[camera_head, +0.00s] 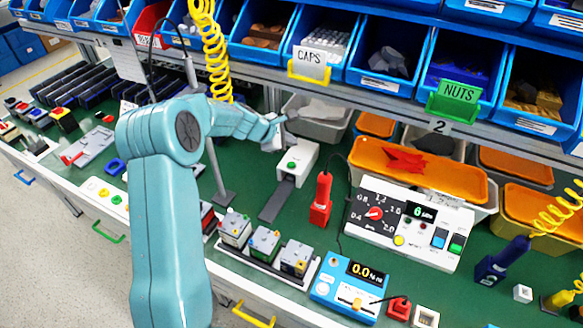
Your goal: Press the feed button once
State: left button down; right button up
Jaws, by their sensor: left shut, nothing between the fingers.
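My left gripper (281,119) is shut and empty. In the picture it is just above and behind the white box, apart from the green button. My left arm reaches in from the lower left. My right gripper is out of view.
A white control panel (410,222) with a red dial and coloured buttons stands to the right. A red tool (321,199) stands between it and the box. Blue parts bins (389,59) line the shelf behind. A yellow coiled hose (213,50) hangs near my arm.

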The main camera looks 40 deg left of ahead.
pick_arm(q)
jog(key=b, duration=0.4)
send_over(289, 166)
notch_tip(289, 166, down, 6)
jog(key=shift+w+r, duration=0.1)
jog(key=shift+r, duration=0.05)
jog(key=shift+f+b, duration=0.35)
jog(key=shift+b, duration=0.1)
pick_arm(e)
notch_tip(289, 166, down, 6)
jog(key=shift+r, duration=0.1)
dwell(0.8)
pick_arm(q)
jog(key=shift+f+b, duration=0.4)
jog(key=shift+b, duration=0.05)
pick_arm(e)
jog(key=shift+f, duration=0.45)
pick_arm(q)
jog(key=shift+f+b, duration=0.45)
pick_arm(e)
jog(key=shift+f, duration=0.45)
pick_arm(q)
jog(key=shift+r, duration=0.15)
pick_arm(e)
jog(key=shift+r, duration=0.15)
pick_arm(q)
jog(key=shift+r+p, duration=0.75)
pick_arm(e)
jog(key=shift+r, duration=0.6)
